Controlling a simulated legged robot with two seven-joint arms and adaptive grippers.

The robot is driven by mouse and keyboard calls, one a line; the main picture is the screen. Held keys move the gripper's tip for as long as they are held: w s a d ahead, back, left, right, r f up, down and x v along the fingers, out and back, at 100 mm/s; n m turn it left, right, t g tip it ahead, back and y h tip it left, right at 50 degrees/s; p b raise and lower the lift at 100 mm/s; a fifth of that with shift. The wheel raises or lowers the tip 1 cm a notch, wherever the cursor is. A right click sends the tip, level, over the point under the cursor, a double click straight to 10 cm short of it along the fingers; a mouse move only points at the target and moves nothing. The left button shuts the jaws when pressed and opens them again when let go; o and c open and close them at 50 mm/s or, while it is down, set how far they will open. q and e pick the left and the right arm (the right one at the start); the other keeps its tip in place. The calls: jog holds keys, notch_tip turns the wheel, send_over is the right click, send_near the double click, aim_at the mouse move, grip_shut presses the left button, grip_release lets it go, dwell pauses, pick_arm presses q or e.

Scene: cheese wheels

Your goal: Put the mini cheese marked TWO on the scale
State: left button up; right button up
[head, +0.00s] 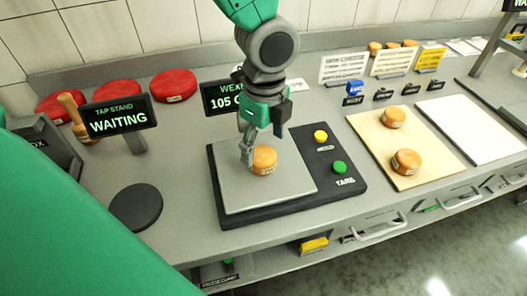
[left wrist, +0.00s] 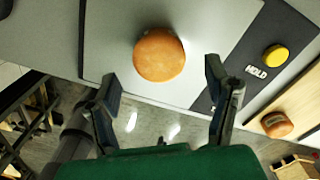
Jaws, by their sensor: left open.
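A small orange mini cheese (head: 264,160) sits on the grey plate of the scale (head: 295,187); its pale label is too small to read. The same cheese (left wrist: 159,54) lies beyond the fingertips in the left wrist view. My left gripper (head: 248,152) is open and empty, pointing down just left of and behind this cheese. Its fingers (left wrist: 163,86) are spread apart and do not hold it. Two more mini cheeses, one at the back (head: 393,118) and one at the front (head: 405,161), lie on the wooden board, labels unreadable. My right gripper is not in view.
The scale display (head: 222,98), partly hidden by my arm, shows 105. A tap stand sign (head: 118,117) reads WAITING beside a dark round pad (head: 135,208). Red cheese wheels (head: 174,86) stand at the back left. A white board (head: 470,130) lies clear at right.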

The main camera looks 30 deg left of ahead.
aim_at(264, 154)
pick_arm(q)
notch_tip(264, 154, up, 7)
jog(key=shift+f+p, duration=0.15)
jog(key=shift+p, duration=0.25)
jog(key=shift+a+r, duration=0.1)
jog(key=shift+r, duration=0.3)
